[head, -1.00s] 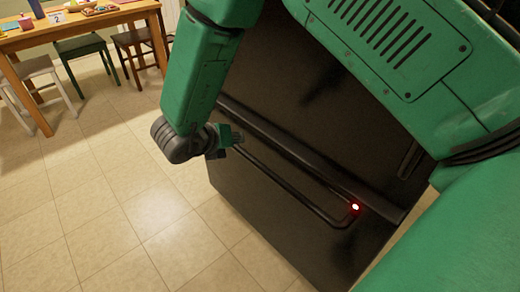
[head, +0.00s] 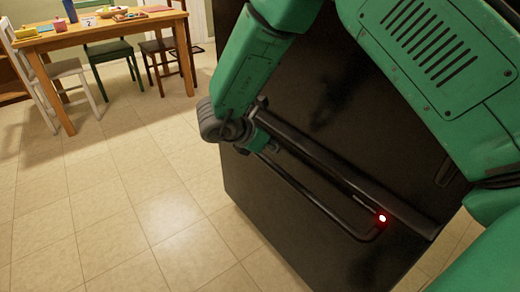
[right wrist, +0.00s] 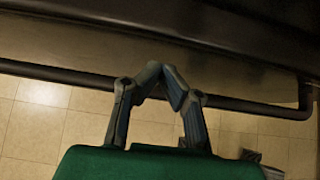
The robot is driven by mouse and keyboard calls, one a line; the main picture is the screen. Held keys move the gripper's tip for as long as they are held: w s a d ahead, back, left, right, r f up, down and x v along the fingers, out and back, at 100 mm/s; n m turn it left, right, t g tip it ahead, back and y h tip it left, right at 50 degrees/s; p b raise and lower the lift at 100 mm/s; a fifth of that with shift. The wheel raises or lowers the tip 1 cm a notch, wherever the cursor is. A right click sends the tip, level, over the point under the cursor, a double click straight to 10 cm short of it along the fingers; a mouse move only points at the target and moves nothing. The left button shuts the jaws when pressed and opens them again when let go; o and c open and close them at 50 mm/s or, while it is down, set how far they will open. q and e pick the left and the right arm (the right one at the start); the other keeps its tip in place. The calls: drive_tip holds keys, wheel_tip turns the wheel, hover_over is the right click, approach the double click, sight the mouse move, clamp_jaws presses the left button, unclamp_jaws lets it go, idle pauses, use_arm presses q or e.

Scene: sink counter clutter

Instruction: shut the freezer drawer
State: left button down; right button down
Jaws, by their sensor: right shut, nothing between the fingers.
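The freezer drawer (head: 290,220) is the black lower front of a tall black fridge in the head view. A long dark bar handle (head: 315,198) runs across it, and the handle also crosses the right wrist view (right wrist: 230,104). How far the drawer stands out is hard to tell. My right gripper (head: 268,146) is at the left end of the handle, by the drawer's upper edge. In the right wrist view its fingertips (right wrist: 161,72) meet with nothing between them, overlapping the handle line; contact is unclear. My left gripper is not in view.
A red light (head: 382,218) glows near the handle's right end. A wooden table (head: 110,27) with small items and several chairs stands at the back left. The tiled floor (head: 130,215) left of the fridge is clear. My green arm hides part of the fridge.

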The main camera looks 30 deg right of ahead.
sight(293, 136)
drive_tip(key=shift+w+d+r, duration=0.1)
drive_tip(key=shift+d+r, duration=0.05)
drive_tip(key=shift+d, duration=1)
drive_tip(key=shift+d, duration=0.15)
drive_tip(key=shift+w+d+r, duration=0.1)
drive_tip(key=shift+w+d, duration=0.1)
drive_tip(key=shift+d, duration=1.8)
